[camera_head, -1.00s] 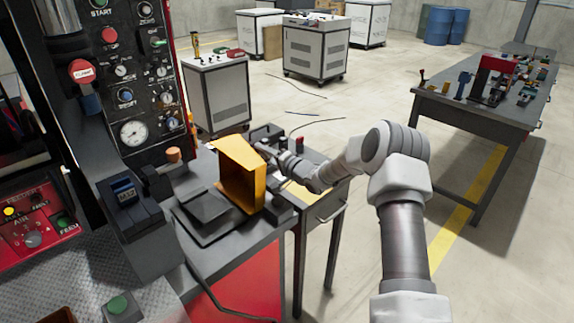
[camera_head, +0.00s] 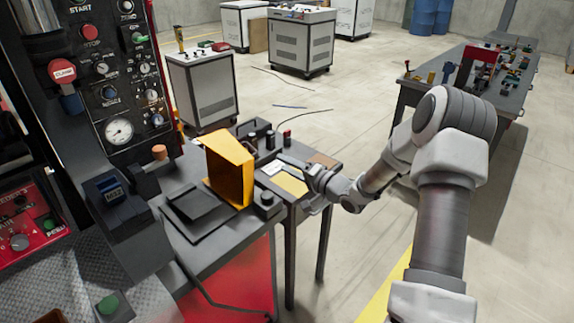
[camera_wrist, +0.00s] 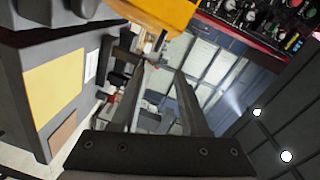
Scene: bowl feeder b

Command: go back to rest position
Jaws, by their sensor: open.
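My gripper (camera_head: 284,160) is to the right of the yellow open-fronted bin (camera_head: 231,170), over the small side table (camera_head: 318,165). In the wrist view my gripper (camera_wrist: 164,70) has its two long dark fingers apart, with nothing seen held between them. The bin shows at the top of the wrist view (camera_wrist: 165,10), beyond the fingertips. My arm reaches in from the right, bent at the elbow.
A red-and-black control panel (camera_head: 118,95) stands at the left. A workbench with tools (camera_head: 470,85) is at the right. Open floor (camera_head: 350,130) lies between them.

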